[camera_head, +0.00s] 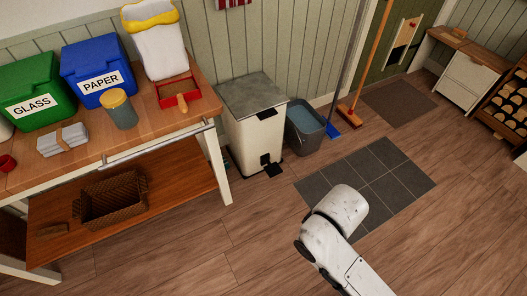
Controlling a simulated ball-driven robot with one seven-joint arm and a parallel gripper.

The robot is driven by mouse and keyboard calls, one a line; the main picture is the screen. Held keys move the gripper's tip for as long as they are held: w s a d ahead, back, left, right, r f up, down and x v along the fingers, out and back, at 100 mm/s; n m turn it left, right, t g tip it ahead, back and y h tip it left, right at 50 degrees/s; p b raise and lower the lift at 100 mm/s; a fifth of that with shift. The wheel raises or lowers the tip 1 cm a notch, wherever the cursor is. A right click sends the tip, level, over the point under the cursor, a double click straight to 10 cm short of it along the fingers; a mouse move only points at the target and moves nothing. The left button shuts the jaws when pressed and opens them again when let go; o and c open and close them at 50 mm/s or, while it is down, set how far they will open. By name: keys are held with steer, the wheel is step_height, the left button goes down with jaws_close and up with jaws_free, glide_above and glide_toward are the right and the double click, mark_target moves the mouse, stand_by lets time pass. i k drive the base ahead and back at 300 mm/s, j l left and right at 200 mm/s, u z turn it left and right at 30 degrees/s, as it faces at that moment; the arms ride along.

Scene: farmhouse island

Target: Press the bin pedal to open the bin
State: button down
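The pedal bin (252,130) is white with a grey lid (246,93), and it stands on the wooden floor to the right of the table. The lid looks closed. A black pedal (273,170) sticks out low at the bin's front, near the floor. My arm shows at the lower right, to the right of the bin and apart from it. The fingers of my gripper do not show.
The wooden table (141,149) with several things on it stands left of the bin. A grey bucket (304,128), a blue broom (332,130) and an orange broom (349,112) stand to its right. Dark floor tiles (395,155) and bare floor lie in front.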

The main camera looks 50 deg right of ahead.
mark_target(272, 170)
steer(key=i+j+z, duration=0.15)
steer(key=i+z, duration=0.2)
steer(key=i, duration=0.15)
steer(key=i+j+z, duration=0.3)
steer(key=i, duration=0.2)
